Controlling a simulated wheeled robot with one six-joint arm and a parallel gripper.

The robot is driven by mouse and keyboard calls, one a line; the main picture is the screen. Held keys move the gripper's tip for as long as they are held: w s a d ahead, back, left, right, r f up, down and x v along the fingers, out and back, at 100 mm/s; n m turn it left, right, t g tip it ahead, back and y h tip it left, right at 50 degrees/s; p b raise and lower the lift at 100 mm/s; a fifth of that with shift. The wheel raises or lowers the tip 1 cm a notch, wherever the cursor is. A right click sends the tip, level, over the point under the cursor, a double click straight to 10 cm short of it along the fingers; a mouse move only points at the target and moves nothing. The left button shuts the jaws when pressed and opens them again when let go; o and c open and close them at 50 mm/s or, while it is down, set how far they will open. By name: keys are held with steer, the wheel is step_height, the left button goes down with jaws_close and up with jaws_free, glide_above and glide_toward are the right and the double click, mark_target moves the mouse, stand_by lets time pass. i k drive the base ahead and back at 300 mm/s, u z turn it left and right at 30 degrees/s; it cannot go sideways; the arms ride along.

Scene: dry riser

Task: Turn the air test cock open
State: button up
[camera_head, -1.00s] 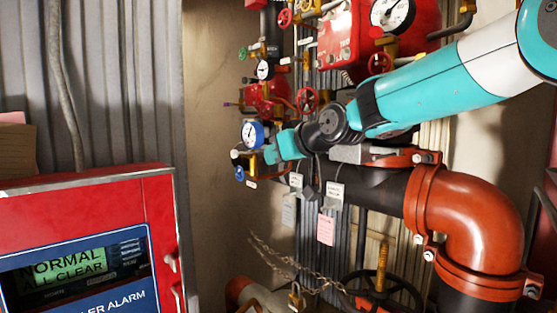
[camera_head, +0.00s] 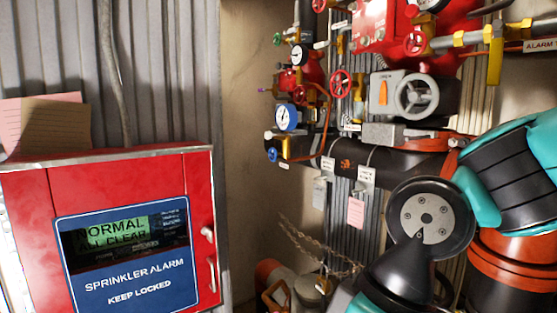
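No label that I can read names the air test cock, so I cannot tell for sure which fitting it is. A small brass fitting with a yellow lever (camera_head: 284,148) sits under the blue-rimmed gauge (camera_head: 287,117), with a small blue knob (camera_head: 272,155) beside it. My arm fills the lower right. My gripper is out of the frame.
A red sprinkler alarm cabinet (camera_head: 196,170) stands at the left. Red handwheels (camera_head: 340,83) and a grey valve unit with an orange pointer (camera_head: 383,92) crowd the piping. Paper tags (camera_head: 356,212) and a chain (camera_head: 310,238) hang below the black pipe.

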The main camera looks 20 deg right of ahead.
mark_target(274, 153)
steer(key=u, duration=0.55)
steer(key=k, duration=1.2)
steer(key=i, duration=0.5)
steer(key=z, duration=0.75)
steer(key=i, duration=1.2)
steer(key=u, duration=0.4)
